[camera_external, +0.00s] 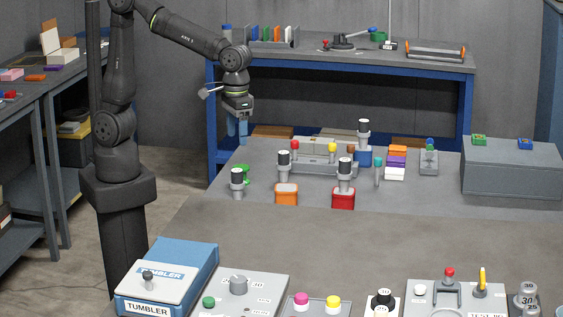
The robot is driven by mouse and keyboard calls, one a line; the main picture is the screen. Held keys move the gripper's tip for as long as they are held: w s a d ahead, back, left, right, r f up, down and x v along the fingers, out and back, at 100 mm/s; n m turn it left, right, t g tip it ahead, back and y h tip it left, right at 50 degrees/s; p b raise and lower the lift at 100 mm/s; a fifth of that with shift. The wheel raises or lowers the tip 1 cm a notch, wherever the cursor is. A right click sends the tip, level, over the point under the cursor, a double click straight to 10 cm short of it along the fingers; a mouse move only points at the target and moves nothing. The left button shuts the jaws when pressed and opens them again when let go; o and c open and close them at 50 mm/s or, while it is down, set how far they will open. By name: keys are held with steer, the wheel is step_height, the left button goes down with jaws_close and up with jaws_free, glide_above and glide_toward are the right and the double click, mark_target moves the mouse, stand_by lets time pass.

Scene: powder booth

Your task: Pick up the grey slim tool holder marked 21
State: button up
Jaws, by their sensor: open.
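Several grey tool holders with black tops stand upright on the grey table. One (237,188) stands at the left, apparently directly on the table. Others stand at an orange block (286,195), a red block (343,199) and a blue block (363,157). No number 21 is legible, so I cannot tell which holder bears it. My gripper (237,132) points down with blue fingers, open and empty. In the picture it is above the left holder and apart from it.
A grey rack with red and yellow knobs (320,168) stands among the holders. Coloured stacked blocks (396,162) and a large grey box (512,168) stand to the right. A blue tumbler (168,280) and control panels line the front. The middle table surface (400,240) is clear.

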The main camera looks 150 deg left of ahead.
glide_toward(238, 183)
steer(key=f, duration=0.2)
steer(key=s+f, duration=0.1)
steer(key=a+f, duration=0.1)
steer(key=f, duration=0.1)
steer(key=shift+s+a+f, duration=0.1)
steer(key=shift+s+f, duration=0.25)
steer(key=shift+s, duration=0.05)
steer(key=shift+w+d+f, duration=0.1)
steer(key=shift+f, duration=1.25)
steer(key=shift+w+d+f, duration=0.1)
steer(key=shift+f, duration=1.2)
steer(key=shift+c, duration=0.5)
steer(key=c, duration=1.3)
steer(key=shift+o, duration=0.2)
steer(key=shift+r, duration=0.15)
